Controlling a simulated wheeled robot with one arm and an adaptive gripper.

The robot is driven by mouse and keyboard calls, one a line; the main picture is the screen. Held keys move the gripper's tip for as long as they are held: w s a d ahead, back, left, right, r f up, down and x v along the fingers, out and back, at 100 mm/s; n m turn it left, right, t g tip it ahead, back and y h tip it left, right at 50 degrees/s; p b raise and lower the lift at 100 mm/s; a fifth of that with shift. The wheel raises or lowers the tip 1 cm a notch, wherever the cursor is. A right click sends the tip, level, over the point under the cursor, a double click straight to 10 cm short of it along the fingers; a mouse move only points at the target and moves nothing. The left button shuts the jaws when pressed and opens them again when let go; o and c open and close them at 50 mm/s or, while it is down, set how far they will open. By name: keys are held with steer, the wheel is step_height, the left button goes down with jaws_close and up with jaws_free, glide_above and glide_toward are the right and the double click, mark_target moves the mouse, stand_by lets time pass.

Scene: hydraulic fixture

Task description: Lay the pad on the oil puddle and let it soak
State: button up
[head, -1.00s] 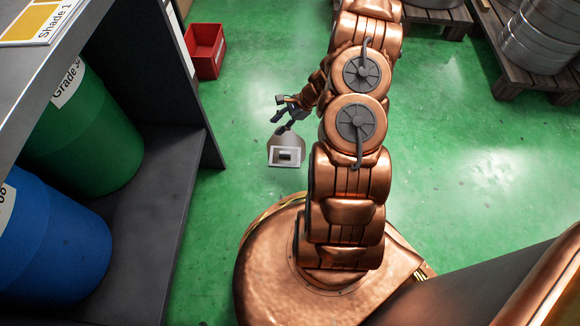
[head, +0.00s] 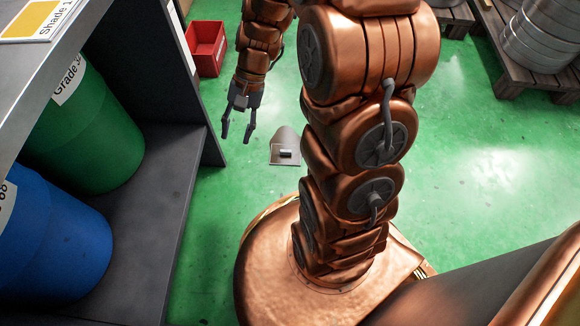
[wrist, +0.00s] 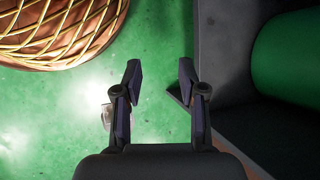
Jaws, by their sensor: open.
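My gripper (head: 237,138) hangs fingers-down in the head view, open and empty, left of a small grey object (head: 285,136) on the green floor. That object has a rounded far end and a pale, squarish near end with a dark-and-light block on it. I cannot tell whether it is the pad, and no oil puddle stands out clearly. In the wrist view my gripper (wrist: 158,82) has its fingers spread with bare floor between them. A small pale item shows there, partly hidden behind the left finger.
A dark shelf (head: 168,150) with a green drum (head: 90,135) and a blue drum (head: 50,245) stands at left. A red bin (head: 206,48) sits behind. A loaded pallet (head: 540,85) stands at back right. The floor at right is clear.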

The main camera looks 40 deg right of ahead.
steer(key=s+r+n+h, duration=0.3)
steer(key=s+r+n, duration=0.1)
steer(key=s, duration=0.5)
steer(key=s+r+n+g+h, duration=0.1)
steer(key=s+r+n+h, duration=0.2)
steer(key=s, duration=0.7)
steer(key=shift+s+d+r+n, duration=0.3)
steer(key=shift+r+n, duration=0.2)
steer(key=shift+r, duration=0.35)
step_height(320, 180, up, 41)
steer(key=t+p, duration=0.1)
steer(key=p, duration=3.8)
steer(key=shift+w, duration=0.25)
steer(key=shift+d, duration=0.1)
